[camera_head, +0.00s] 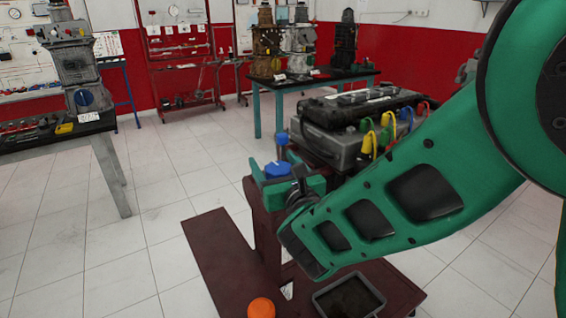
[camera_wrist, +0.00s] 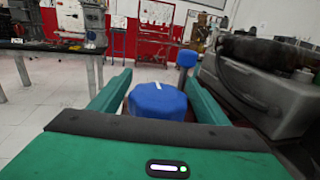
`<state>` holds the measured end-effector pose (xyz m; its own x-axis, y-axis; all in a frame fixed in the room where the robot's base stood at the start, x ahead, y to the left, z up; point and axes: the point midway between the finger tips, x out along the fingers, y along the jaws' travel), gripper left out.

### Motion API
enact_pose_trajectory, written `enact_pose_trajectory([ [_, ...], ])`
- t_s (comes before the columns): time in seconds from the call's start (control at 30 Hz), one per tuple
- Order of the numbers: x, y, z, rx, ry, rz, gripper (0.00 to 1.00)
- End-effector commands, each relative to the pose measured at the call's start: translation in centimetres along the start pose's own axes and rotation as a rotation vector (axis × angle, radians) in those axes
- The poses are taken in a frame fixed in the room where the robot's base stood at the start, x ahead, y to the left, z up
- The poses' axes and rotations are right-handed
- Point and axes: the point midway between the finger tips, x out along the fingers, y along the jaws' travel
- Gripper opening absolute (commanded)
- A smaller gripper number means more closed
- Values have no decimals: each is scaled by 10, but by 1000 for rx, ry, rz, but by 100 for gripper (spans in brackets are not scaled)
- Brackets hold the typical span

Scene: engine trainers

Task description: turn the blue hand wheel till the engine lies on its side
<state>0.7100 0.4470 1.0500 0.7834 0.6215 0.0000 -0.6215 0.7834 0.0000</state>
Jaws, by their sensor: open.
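The blue hand wheel (camera_head: 277,169) sits at the front of a dark red engine stand, left of the engine. In the wrist view the blue hand wheel (camera_wrist: 157,99), with a white mark on top, lies between the two green fingers of my gripper (camera_wrist: 155,95). The fingers are open, with a visible gap on the left side; the right finger is close to the wheel, and contact cannot be told. In the head view my gripper (camera_head: 288,182) is at the wheel. The engine (camera_head: 350,118), grey with a black top and coloured leads, stands upright-looking on the stand.
A second blue knob (camera_wrist: 187,58) stands behind the wheel. The red stand base (camera_head: 225,260) spreads over the floor, with an orange cap (camera_head: 261,307) and a dark tray (camera_head: 349,297) on it. A workbench (camera_head: 60,143) is at left; a teal-legged table (camera_head: 318,80) is behind.

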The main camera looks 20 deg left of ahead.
Motion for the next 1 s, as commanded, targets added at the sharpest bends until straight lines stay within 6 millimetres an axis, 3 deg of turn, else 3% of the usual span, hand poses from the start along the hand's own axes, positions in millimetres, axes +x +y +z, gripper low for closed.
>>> enact_pose_trajectory([
  [0.03, 0, 0, 0, 0, 0, 0, 67],
  [0.2, 0, 0, 0, 0, 0, -1, 28],
  [0.63, 0, -3, -1, -1, 2, -38, 28],
  [1.0, -1, -8, -1, -2, 1, -194, 28],
])
